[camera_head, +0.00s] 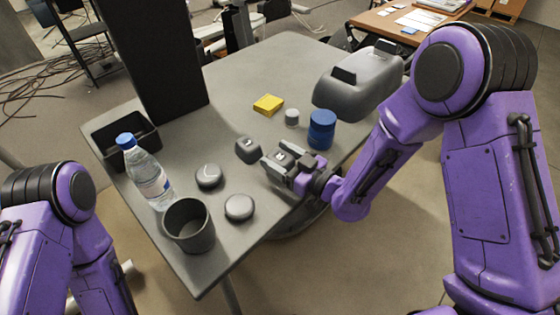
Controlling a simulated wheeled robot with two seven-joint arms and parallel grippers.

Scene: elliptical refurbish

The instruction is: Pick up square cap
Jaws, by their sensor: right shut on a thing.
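My right gripper (285,163) is over the grey table, its jaws shut on a small dark square cap (284,157) with a light mark on top. The fingers cover most of the cap, and I cannot tell whether it touches the table. Another dark, rounded square cap (248,150) sits on the table just left of the gripper, close to the fingers. Of my left arm only upper links show at the lower left; its gripper is out of view.
Two dark round discs (239,207) lie left of the gripper. A dark cup (188,226), water bottle (149,175) and black tray (111,131) stand at the left. A blue jar (321,130), small white jar (292,117), yellow block (268,104) and grey machine (357,84) stand behind.

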